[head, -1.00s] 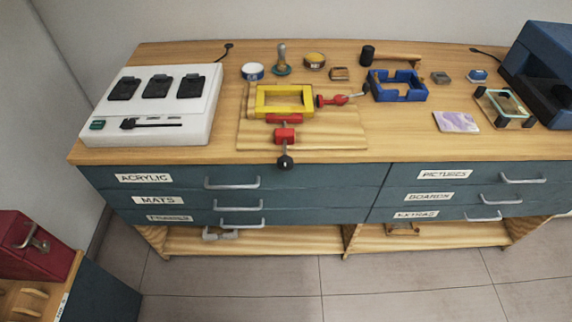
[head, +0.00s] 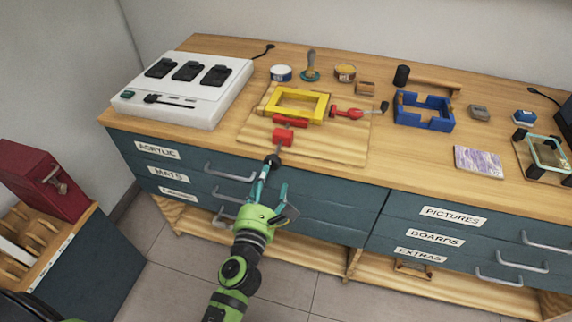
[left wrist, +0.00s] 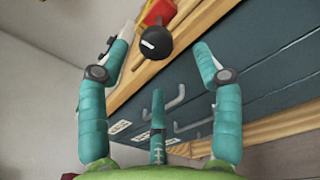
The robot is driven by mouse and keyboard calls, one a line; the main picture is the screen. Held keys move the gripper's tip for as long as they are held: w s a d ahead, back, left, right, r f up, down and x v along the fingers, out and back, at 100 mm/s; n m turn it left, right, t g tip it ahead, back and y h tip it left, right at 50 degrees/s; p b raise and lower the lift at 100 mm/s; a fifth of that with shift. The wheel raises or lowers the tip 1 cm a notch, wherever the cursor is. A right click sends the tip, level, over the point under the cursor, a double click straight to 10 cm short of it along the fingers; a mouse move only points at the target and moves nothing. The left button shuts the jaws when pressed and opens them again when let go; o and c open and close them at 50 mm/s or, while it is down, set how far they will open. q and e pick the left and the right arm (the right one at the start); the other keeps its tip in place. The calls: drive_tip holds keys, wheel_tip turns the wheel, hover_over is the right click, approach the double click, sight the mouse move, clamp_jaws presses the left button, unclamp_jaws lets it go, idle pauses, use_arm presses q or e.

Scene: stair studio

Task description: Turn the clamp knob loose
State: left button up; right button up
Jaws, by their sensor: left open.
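The clamp knob (head: 272,160) is a black ball at the front end of a red clamp (head: 283,136), sticking out over the bench's front edge. The clamp sits on a wooden board (head: 340,146) with a yellow frame (head: 318,106) behind it. My left gripper (head: 273,186) is open just in front of and below the knob. In the left wrist view the knob (left wrist: 158,43) lies between and beyond the spread teal fingers (left wrist: 160,60), apart from them. My right gripper is not in view.
A second red clamp (head: 347,113) lies right of the yellow frame. A blue frame (head: 424,112), a white device (head: 185,90) and cans stand on the bench. Drawer handles (head: 230,173) protrude below the bench edge near my gripper. A red box (head: 45,178) stands at left.

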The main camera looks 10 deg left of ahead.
sight(271, 165)
use_arm(q)
drive_tip(key=shift+w+a+r, duration=0.1)
drive_tip(key=shift+w+r, duration=0.2)
drive_tip(key=shift+r, duration=0.05)
drive_tip(key=w, duration=0.4)
drive_tip(key=w+p, duration=0.1)
drive_tip(key=shift+w+a+f, duration=0.1)
drive_tip(key=shift+w+a, duration=0.2)
drive_tip(key=shift+w, duration=0.45)
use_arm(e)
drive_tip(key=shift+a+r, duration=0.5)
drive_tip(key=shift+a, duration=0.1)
